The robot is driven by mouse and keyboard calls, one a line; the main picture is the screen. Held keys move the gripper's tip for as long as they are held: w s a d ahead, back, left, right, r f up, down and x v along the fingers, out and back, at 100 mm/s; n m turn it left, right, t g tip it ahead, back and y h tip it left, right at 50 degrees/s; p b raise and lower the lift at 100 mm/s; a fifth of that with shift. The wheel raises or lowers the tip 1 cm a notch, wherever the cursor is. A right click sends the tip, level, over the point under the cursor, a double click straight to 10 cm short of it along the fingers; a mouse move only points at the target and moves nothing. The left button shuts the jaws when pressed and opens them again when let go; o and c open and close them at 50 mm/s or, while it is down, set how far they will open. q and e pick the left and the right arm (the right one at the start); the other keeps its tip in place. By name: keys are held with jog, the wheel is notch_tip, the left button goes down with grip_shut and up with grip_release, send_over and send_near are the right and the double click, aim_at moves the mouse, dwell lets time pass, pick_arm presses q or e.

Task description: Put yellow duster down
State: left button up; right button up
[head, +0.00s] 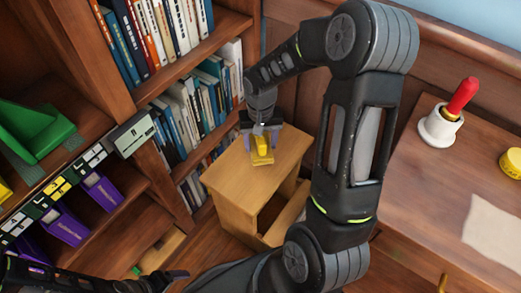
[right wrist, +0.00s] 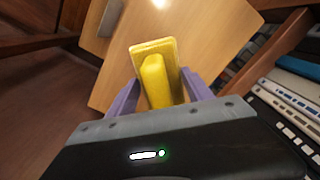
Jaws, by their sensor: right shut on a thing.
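The yellow duster (head: 262,157), a flat pad with a raised grip, is over the top of a small wooden stand (head: 232,186) in the head view. My right gripper (head: 262,139) is shut on its grip; in the right wrist view the duster (right wrist: 170,50) sits between the purple fingers of the gripper (right wrist: 158,92). The stand's light wooden top (right wrist: 210,45) lies behind the duster there. I cannot tell whether the duster touches it. My left gripper (head: 165,280) is low at the bottom left, partly cut off, its fingers unclear.
Bookcases (head: 172,72) filled with books stand at left and behind the stand. A desk (head: 405,200) at right holds a red-handled white bell-like object (head: 441,125), a yellow round item (head: 511,162) and paper (head: 495,235). Bare stand top surrounds the duster.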

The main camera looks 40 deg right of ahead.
jog(key=shift+f+b, duration=0.55)
jog(key=shift+f, duration=1.3)
jog(key=shift+f, duration=0.1)
jog(key=o, duration=1.2)
jog(key=shift+r, duration=0.4)
notch_tip(320, 180, up, 12)
jog(key=p, duration=0.3)
jog(key=shift+f, duration=0.25)
